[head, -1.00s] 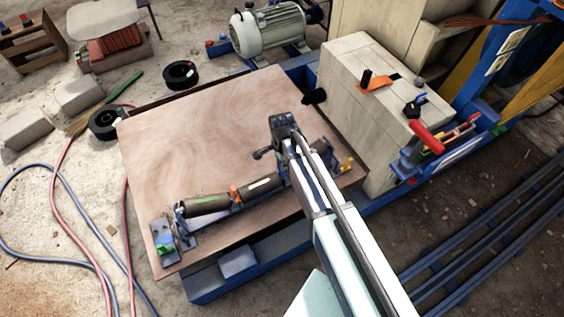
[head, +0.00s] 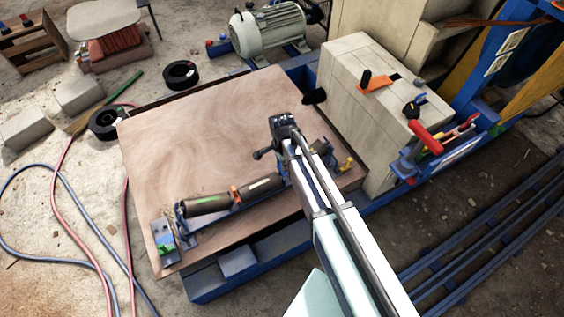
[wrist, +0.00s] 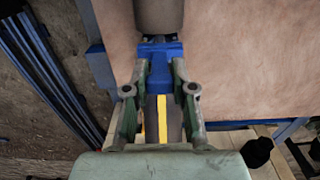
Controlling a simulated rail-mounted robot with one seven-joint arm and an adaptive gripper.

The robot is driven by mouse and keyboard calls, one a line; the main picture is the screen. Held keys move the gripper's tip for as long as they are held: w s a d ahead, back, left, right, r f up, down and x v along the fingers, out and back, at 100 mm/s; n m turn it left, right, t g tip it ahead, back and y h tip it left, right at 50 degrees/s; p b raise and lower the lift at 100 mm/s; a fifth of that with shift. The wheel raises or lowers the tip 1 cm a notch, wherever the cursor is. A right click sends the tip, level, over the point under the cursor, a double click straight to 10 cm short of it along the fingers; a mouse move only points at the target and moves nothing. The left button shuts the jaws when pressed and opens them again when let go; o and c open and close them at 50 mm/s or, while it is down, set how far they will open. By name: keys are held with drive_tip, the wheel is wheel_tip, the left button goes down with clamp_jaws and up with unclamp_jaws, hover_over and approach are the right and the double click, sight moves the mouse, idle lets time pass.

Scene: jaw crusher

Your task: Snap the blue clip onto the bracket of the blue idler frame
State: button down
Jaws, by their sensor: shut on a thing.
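The blue idler frame (head: 236,208) lies on the wooden board and carries dark rollers (head: 208,204). In the wrist view my gripper (wrist: 160,68) is shut on a blue piece, which looks like the blue clip (wrist: 160,78). The blue piece sits between both fingertips, right at the end of a dark roller (wrist: 158,16). Whether it touches or is seated on the bracket I cannot tell, as the fingers and the clip itself cover that spot. In the head view my arm hides the fingertips and the clip.
The wooden board (head: 200,130) has clear room behind the frame. An orange clip (head: 234,192), a green piece (head: 166,249) and a yellow piece (head: 346,163) show along the frame. A pale block (head: 365,110) with tools stands to the right of the board.

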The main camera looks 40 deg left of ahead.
drive_tip(key=shift+f+b, duration=0.45)
drive_tip(key=shift+f, duration=0.85)
drive_tip(key=shift+r, duration=0.1)
drive_tip(key=shift+r+p, duration=0.65)
drive_tip(key=shift+r, duration=0.25)
drive_tip(key=shift+p, duration=0.3)
idle(1.5)
drive_tip(key=shift+f+b, duration=0.45)
drive_tip(key=shift+f, duration=0.6)
drive_tip(key=c, duration=0.9)
unclamp_jaws()
drive_tip(key=shift+r, duration=0.1)
